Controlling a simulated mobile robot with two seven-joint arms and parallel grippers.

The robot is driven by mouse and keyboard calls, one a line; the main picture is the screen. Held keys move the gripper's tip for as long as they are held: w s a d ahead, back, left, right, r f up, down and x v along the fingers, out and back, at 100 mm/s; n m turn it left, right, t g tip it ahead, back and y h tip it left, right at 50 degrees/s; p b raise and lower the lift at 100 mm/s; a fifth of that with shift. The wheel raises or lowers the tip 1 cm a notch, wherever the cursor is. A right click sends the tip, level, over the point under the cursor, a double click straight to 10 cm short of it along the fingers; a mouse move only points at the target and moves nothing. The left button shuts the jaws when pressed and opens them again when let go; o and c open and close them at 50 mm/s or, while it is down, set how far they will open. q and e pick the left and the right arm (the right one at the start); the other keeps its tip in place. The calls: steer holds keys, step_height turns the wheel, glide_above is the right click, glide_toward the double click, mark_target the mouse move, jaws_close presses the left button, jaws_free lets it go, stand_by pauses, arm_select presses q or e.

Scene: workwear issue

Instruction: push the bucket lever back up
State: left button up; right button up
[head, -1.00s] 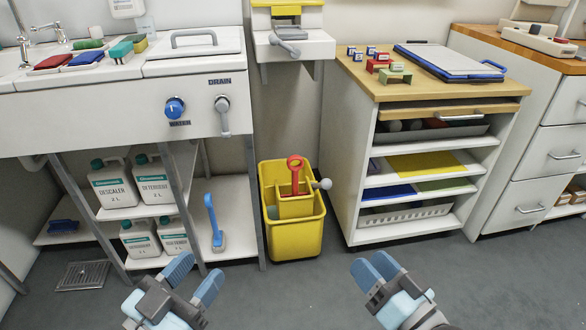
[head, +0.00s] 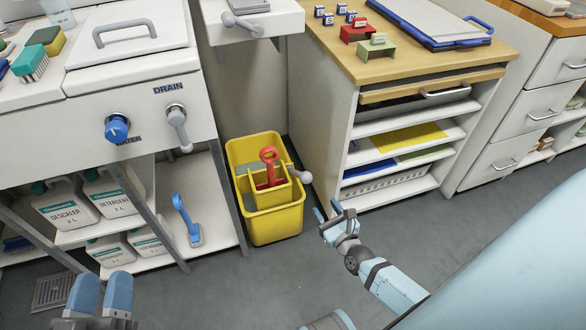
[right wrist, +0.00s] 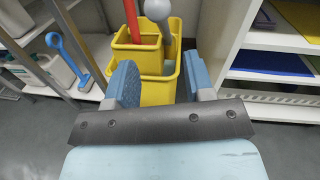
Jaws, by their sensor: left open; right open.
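The yellow bucket (head: 277,225) stands on the floor between the sink unit and the shelf cabinet. A smaller yellow part with a red handle (head: 268,158) sits in its top. The grey bucket lever (head: 302,176), ending in a round knob, sticks out at the bucket's right side; its knob also shows in the right wrist view (right wrist: 157,10). My right gripper (head: 327,210) is open and empty, just right of the bucket and nearer than the knob, apart from it. In the right wrist view its fingers frame the bucket. My left gripper (head: 102,287) is open and empty at the lower left.
The shelf cabinet (head: 322,135) stands close to the bucket's right. The sink unit's lower shelf (head: 217,215) holds a blue-handled brush (head: 185,220) and bottles left of the bucket. The floor (head: 245,290) in front is clear.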

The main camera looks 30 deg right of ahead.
mark_target(304, 177)
arm_select(q)
steer(key=f+g+b, duration=0.1)
steer(key=f, duration=0.1)
steer(key=f+g+b, duration=0.1)
steer(key=f+b, duration=0.1)
steer(key=f, duration=0.1)
steer(key=shift+d, duration=0.2)
arm_select(e)
steer(key=w, duration=0.4)
steer(key=w+d, duration=0.1)
steer(key=w, duration=0.8)
steer(key=shift+w+d, duration=0.15)
